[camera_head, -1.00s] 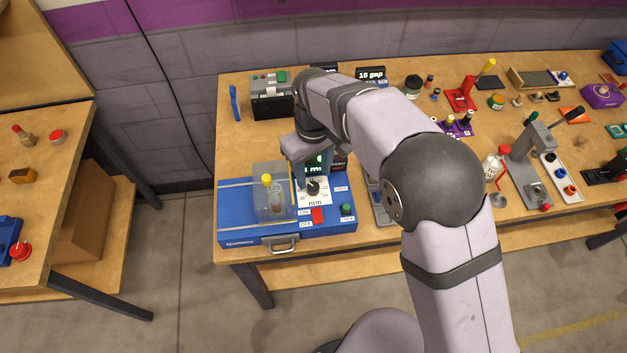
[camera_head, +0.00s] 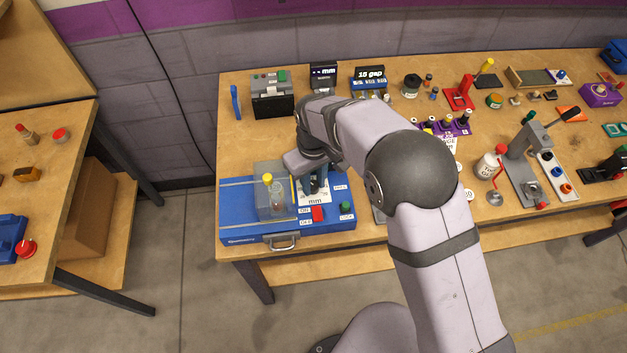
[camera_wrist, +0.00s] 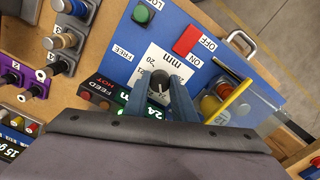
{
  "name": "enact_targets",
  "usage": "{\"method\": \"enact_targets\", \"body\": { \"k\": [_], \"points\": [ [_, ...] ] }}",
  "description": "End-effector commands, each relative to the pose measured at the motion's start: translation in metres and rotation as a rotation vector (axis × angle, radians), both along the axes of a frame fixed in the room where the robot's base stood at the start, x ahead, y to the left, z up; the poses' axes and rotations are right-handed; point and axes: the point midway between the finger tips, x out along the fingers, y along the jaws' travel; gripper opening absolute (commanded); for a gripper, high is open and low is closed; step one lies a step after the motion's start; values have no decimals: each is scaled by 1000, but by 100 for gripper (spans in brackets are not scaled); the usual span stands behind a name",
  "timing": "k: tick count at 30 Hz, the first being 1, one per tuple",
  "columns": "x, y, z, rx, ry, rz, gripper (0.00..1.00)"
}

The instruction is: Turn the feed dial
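The black feed dial (camera_wrist: 158,87) sits on a white numbered scale plate (camera_wrist: 154,58) marked mm, on a blue machine (camera_head: 240,232). In the wrist view, my gripper (camera_wrist: 160,78) has its two blue fingers on either side of the dial, apart and pointing down at the plate. The fingers look open around the dial; whether either touches it cannot be told. In the head view, my gripper (camera_head: 318,182) is low over the plate and hides most of the dial.
Beside the dial stand a clear guard (camera_head: 268,200) with a yellow-topped part, a red switch (camera_wrist: 187,40) marked ON and OFF, and a green knob (camera_wrist: 143,13). A green-lit display (camera_wrist: 125,100) is partly hidden under my gripper. Other tools fill the bench to the right.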

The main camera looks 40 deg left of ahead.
Motion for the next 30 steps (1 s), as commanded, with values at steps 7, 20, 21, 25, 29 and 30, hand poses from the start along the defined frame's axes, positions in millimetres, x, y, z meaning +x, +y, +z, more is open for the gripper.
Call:
{"method": "enact_targets", "body": {
  "k": [7,20,21,25,29,30],
  "points": [
    [0,0,0,0,0,-16,2],
    [0,1,0,0,0,-245,2],
    [0,1,0,0,0,-277,2],
    [0,1,0,1,0,-383,2],
    [0,1,1,2,-1,-482,2],
    [0,1,1,2,-1,-510,2]
  ]
}}
